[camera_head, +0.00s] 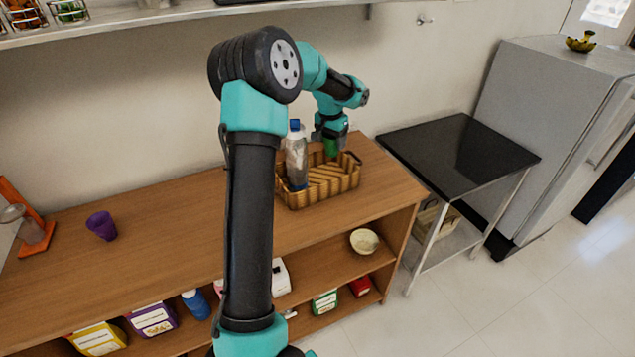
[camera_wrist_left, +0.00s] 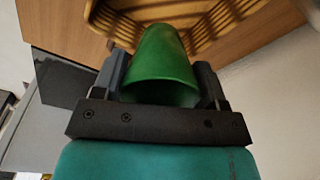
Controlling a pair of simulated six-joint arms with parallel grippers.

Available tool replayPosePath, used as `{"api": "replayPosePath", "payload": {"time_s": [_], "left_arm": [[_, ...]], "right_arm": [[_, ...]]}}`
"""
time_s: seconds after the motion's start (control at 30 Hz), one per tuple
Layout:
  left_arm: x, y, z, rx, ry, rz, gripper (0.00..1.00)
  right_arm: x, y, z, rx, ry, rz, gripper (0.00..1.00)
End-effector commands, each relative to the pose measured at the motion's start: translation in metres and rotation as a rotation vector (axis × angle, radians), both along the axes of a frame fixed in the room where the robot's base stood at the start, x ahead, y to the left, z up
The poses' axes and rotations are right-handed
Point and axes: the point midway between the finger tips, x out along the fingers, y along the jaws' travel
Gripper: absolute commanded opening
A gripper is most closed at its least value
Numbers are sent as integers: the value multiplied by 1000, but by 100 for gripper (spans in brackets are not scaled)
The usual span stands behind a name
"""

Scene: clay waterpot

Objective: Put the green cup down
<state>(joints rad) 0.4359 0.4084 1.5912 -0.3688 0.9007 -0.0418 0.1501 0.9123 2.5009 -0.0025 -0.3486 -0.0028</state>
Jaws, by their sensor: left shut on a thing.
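My left gripper (camera_wrist_left: 160,88) is shut on the green cup (camera_wrist_left: 163,58), with one finger on each side of it. In the head view the green cup (camera_head: 331,147) hangs under my left gripper (camera_head: 330,138), over the back right part of a wooden basket (camera_head: 322,191). The basket stands on the wooden counter, and its slatted side also shows in the left wrist view (camera_wrist_left: 235,22). I cannot tell whether the cup touches the basket. My right gripper is not in view.
A clear bottle with a blue cap (camera_head: 297,160) stands upright at the basket's left. A purple cup (camera_head: 102,226) is on the wooden counter (camera_head: 170,220) at left. A black-topped table (camera_head: 460,150) stands right of the counter. The counter between purple cup and basket is mostly clear.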

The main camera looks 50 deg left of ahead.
Motion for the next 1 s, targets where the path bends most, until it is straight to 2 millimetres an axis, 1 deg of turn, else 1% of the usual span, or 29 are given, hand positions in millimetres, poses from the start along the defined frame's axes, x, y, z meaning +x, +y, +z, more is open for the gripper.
{"api": "replayPosePath", "payload": {"time_s": [0.07,0.17,0.3,0.43,0.53,0.83,0.93,1.0], "left_arm": [[0,0,-4,0,2,0,43],[0,0,-16,0,2,0,43],[-1,0,-41,-2,5,1,43],[0,0,-57,0,1,0,43],[0,0,-62,0,1,-1,43],[0,0,-64,0,1,0,43],[0,0,-72,0,2,0,43],[-1,0,-81,-2,3,0,43]], "right_arm": [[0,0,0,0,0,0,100],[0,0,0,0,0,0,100],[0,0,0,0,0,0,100],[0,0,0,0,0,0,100],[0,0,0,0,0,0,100],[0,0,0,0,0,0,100],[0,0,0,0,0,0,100],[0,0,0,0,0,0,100]]}}
